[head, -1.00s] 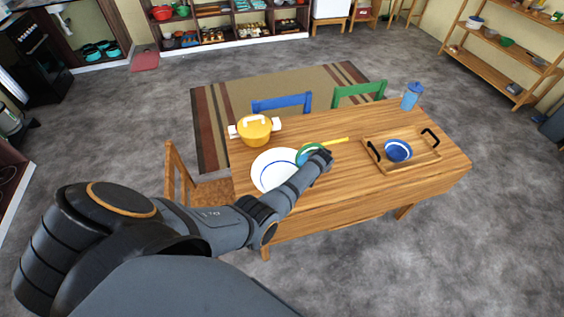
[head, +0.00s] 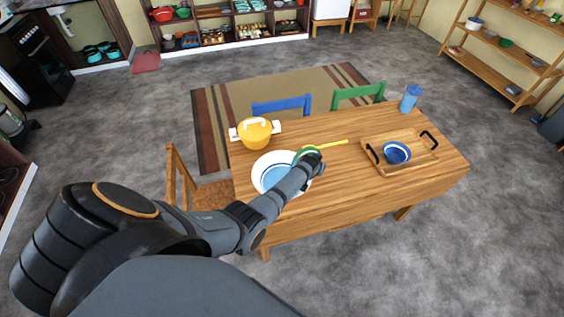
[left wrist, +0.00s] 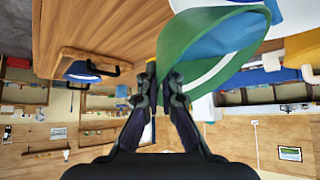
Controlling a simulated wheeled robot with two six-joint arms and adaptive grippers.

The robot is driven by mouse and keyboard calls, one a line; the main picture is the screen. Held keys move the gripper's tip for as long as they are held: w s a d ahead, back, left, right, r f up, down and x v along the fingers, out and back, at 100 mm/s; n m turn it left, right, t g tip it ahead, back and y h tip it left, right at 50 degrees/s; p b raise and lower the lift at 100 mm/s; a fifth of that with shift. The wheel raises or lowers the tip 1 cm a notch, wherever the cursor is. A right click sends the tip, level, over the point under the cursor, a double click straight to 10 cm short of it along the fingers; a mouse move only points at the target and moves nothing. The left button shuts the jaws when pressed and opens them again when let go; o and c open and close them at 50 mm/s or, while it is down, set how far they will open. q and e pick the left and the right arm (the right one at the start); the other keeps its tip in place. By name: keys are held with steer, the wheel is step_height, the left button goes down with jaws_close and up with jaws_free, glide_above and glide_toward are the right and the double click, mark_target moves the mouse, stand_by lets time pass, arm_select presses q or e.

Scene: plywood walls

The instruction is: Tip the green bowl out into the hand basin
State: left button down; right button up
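The green bowl (head: 306,153) is held tilted above the right side of the white hand basin (head: 258,164). Light blue, water-like contents (head: 271,178) show in the basin. My left gripper (head: 310,165) is at the bowl's rim, partly hidden by my wrist. In the left wrist view, the fingers (left wrist: 158,82) are closed on the rim of the green bowl (left wrist: 190,48), which leans over steeply. Blue and white show inside the bowl; I cannot tell whether any liquid is left in it. My right gripper is not in view.
A yellow pot (head: 254,132) stands behind the basin. A yellow stick-like object (head: 332,143) lies right of the bowl. A wooden tray (head: 405,167) with a blue bowl (head: 397,152) and a blue tumbler (head: 410,98) are farther right. Bare tabletop lies between.

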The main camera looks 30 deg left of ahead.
arm_select(q)
steer(key=shift+s+a+t, duration=0.3)
steer(key=shift+s+a, duration=0.1)
steer(key=shift+a, duration=0.15)
steer(key=shift+r+h, duration=0.15)
steer(key=shift+h, duration=0.15)
steer(key=shift+s+a+r+n+t, duration=0.15)
steer(key=shift+s+a+n+t, duration=0.05)
steer(key=shift+a+n+t, duration=0.1)
steer(key=shift+r+h, duration=0.1)
steer(key=shift+h, duration=0.2)
steer(key=shift+s+a+r+t, duration=0.25)
steer(key=shift+t, duration=0.05)
stand_by(0.3)
steer(key=shift+s+a+r+h, duration=0.1)
steer(key=shift+r+h, duration=0.05)
steer(key=shift+h, duration=0.15)
steer(key=shift+a+n, duration=0.1)
steer(key=shift+n, duration=0.2)
steer(key=shift+s+r+t+b, duration=0.1)
steer(key=shift+r+t+b, duration=0.1)
steer(key=shift+t+b, duration=0.15)
